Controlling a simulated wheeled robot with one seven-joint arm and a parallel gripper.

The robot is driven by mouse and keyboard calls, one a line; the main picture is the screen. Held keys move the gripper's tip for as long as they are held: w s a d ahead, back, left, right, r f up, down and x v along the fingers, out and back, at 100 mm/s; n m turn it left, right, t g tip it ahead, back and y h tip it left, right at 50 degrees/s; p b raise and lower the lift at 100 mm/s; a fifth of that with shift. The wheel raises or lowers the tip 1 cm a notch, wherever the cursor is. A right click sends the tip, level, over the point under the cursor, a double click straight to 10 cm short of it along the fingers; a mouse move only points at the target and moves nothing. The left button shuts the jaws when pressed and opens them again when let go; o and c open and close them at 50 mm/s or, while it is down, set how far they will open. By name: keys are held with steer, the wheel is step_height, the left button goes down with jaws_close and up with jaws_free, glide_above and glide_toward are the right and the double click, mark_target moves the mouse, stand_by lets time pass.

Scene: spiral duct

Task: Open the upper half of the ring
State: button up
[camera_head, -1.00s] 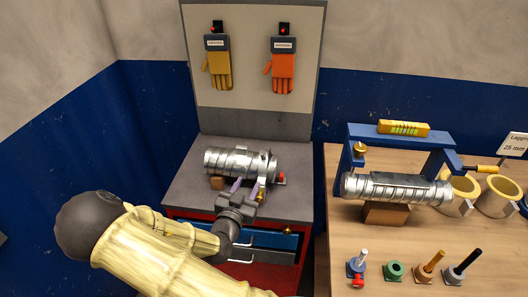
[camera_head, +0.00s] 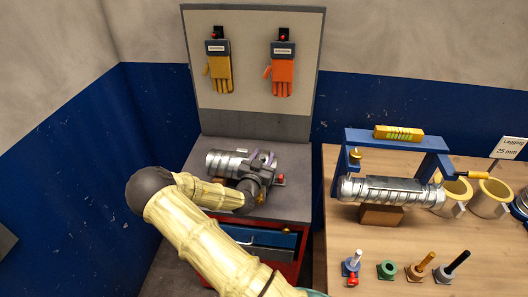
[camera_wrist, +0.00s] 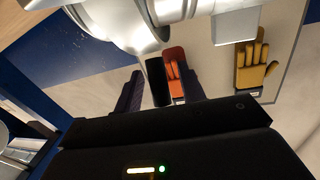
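A spiral duct (camera_head: 224,163) lies on the grey cabinet top in the head view. The ring is around its right end and is mostly hidden behind my gripper (camera_head: 263,160). A red knob (camera_head: 281,178) shows at the ring's right side. In the wrist view, pale metal of the ring and duct (camera_wrist: 135,22) fills the top. A dark handle-like piece (camera_wrist: 157,80) hangs from it between the two fingers of my gripper (camera_wrist: 160,88). The fingers stand apart with gaps beside this piece. Whether the ring's upper half is raised cannot be told.
A panel behind the cabinet carries a yellow glove (camera_head: 219,72) and an orange glove (camera_head: 283,74). The wooden table (camera_head: 340,270) at right holds a second duct (camera_head: 390,191) under a blue frame (camera_head: 385,138), yellow rings and several small tools. A blue drawer (camera_head: 262,236) sits below the cabinet top.

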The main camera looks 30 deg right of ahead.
steer(key=shift+w+d, duration=0.5)
steer(key=shift+w, duration=0.05)
jaws_close()
steer(key=shift+w+r, duration=0.1)
steer(key=shift+r, duration=0.05)
